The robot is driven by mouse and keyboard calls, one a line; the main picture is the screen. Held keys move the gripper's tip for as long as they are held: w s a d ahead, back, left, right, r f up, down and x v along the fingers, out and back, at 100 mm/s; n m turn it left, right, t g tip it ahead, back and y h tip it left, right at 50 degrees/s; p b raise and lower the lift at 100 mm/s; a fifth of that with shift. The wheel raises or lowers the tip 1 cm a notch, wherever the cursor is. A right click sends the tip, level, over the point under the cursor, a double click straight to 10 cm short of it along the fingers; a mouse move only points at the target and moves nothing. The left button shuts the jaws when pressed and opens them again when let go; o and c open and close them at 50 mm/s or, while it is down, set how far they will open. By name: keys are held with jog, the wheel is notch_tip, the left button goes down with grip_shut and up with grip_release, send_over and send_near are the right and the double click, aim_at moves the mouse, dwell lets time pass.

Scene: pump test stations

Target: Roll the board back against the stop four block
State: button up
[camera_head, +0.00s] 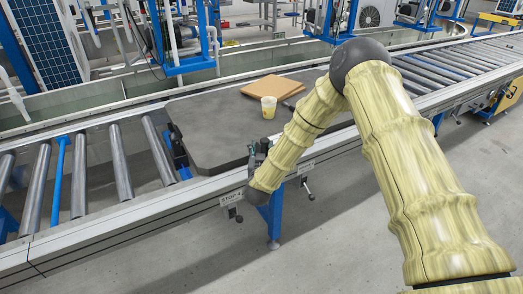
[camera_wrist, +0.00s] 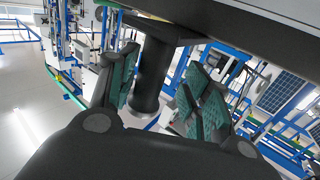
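The board (camera_head: 215,125) is a large dark flat plate lying on the roller conveyor, with a cup and a tan stack on it. Its left end lies close to a blue and black block (camera_head: 178,150) between the rollers; I cannot tell whether they touch. A label reading STOP 4 (camera_head: 230,198) is on the front rail, with a dark lever below it. My gripper (camera_head: 260,150) is at the board's front edge, partly hidden by my arm. In the wrist view, its green-padded fingers (camera_wrist: 160,88) stand apart on either side of a dark cylindrical handle (camera_wrist: 154,65).
A pale yellow cup (camera_head: 268,107) and a flat tan stack (camera_head: 272,87) stand on the board. Bare rollers (camera_head: 122,162) lie to the left, one of them blue. A second label (camera_head: 306,167) and lever are further right on the rail. Floor in front is clear.

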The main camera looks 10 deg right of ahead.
jog(key=shift+s, duration=0.1)
jog(key=v, duration=1.2)
jog(key=s+d+f+n+g+y, duration=0.2)
jog(key=s+f+g+y, duration=0.3)
jog(key=s+f, duration=0.95)
jog(key=s+d+f+g, duration=0.4)
jog(key=s+f+g, duration=0.2)
jog(key=s+f, duration=0.65)
jog(key=s+d+g, duration=0.2)
jog(key=s+g, duration=0.1)
jog(key=s, duration=0.7)
jog(key=s+d+g, duration=0.3)
jog(key=s, duration=0.8)
notch_tip(320, 180, up, 13)
jog(key=p, duration=1.3)
jog(key=shift+w+a+r+h+p, duration=0.2)
jog(key=shift+a+h+p, duration=0.1)
jog(key=shift+p, duration=0.05)
